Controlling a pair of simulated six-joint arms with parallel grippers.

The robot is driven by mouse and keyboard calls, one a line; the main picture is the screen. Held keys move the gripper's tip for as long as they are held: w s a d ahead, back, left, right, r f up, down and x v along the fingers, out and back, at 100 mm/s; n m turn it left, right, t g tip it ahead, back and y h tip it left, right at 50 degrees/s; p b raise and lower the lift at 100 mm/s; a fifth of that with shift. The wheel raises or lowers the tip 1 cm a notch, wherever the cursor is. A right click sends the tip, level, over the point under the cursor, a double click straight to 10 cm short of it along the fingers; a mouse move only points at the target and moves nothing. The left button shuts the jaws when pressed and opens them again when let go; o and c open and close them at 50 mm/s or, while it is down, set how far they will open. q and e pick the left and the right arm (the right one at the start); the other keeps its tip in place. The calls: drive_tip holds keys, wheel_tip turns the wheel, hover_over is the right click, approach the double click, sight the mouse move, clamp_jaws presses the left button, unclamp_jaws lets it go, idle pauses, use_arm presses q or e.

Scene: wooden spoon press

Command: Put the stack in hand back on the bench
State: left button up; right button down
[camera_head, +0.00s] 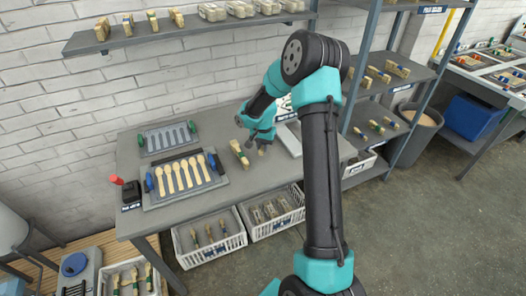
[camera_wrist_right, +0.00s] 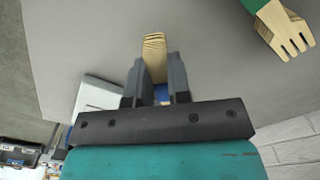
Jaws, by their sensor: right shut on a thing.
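My right gripper (camera_head: 261,140) is over the right part of the grey bench (camera_head: 225,200), pointing down. It is shut on a stack of pale wooden pieces (camera_wrist_right: 154,52); a blue band shows between the fingers (camera_wrist_right: 155,85) in the right wrist view. In the head view the arm hides most of this stack; whether it touches the bench I cannot tell. A second wooden stack with a green band (camera_head: 239,153) is on the bench just left of the gripper; its fork-like tines (camera_wrist_right: 285,32) show at the upper right of the wrist view. My left gripper is out of view.
A press frame with several wooden spoons (camera_head: 178,179) and a second grey frame (camera_head: 168,138) occupy the bench's left side. A white flat item (camera_head: 290,138) lies right of the gripper. White crates (camera_head: 208,240) stand below; a wall shelf (camera_head: 185,32) holds more stacks.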

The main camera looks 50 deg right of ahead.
drive_tip(key=shift+w+d, duration=0.15)
drive_tip(key=shift+w+d, duration=0.1)
drive_tip(key=shift+w+d+f, duration=0.1)
drive_tip(key=shift+d+f, duration=0.05)
drive_tip(key=shift+f, duration=1.65)
drive_tip(key=shift+f, duration=0.15)
drive_tip(key=c, duration=1.1)
unclamp_jaws()
